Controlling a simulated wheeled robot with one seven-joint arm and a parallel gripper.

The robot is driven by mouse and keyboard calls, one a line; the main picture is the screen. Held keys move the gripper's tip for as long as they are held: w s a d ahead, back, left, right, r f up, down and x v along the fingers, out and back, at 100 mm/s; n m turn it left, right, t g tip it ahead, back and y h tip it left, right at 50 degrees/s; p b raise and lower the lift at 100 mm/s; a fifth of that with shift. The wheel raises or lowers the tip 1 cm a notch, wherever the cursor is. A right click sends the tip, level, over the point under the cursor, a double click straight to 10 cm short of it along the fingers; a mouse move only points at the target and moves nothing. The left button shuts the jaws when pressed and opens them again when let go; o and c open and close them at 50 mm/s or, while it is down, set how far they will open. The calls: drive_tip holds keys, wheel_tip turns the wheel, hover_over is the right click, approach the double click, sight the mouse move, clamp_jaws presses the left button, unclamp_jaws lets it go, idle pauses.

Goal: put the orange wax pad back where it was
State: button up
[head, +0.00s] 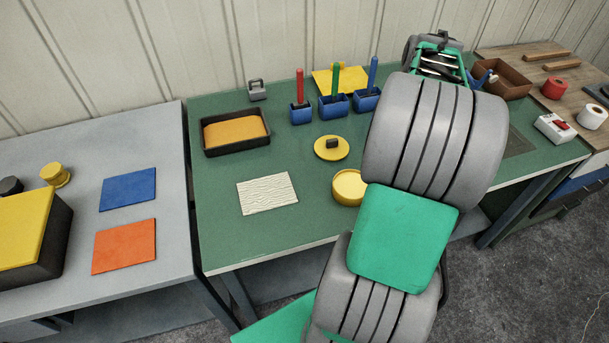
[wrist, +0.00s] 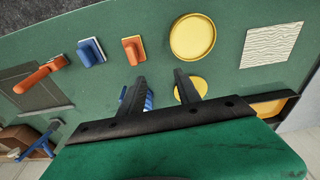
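A small orange pad (wrist: 134,50), like a block on a pale base, lies on the green table in the wrist view; my arm hides that spot in the head view. It lies between a similar blue pad (wrist: 92,52) and a round yellow tin (wrist: 192,37). My gripper (wrist: 160,80) is open, its two fingers apart with nothing between them, above the table and apart from the orange pad. In the head view my gripper is over the back right of the green table, mostly behind my arm. A flat orange square (head: 124,246) lies on the grey table.
A flat blue square (head: 128,189) and a yellow-topped black box (head: 62,245) are on the grey table. The green table holds a yellow lid (head: 331,148), a white grained sheet (head: 267,193), a tray (head: 236,145) and blue holders (head: 333,108). An orange-handled tool (wrist: 40,76) lies beyond the blue pad.

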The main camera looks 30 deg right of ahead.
drive_tip(key=w+a+r+n+t, duration=0.1)
drive_tip(key=a+r, duration=0.1)
drive_tip(key=a, duration=1.1)
drive_tip(key=w+a+r+n, duration=0.1)
drive_tip(key=w+a+r, duration=0.1)
drive_tip(key=a, duration=1.1)
drive_tip(key=s+a+f+t, duration=0.1)
drive_tip(key=s+a+f, duration=0.1)
drive_tip(key=s+a, duration=0.3)
drive_tip(key=a, duration=0.4)
drive_tip(key=shift+s+y, duration=0.3)
drive_tip(key=shift+a+f, duration=0.1)
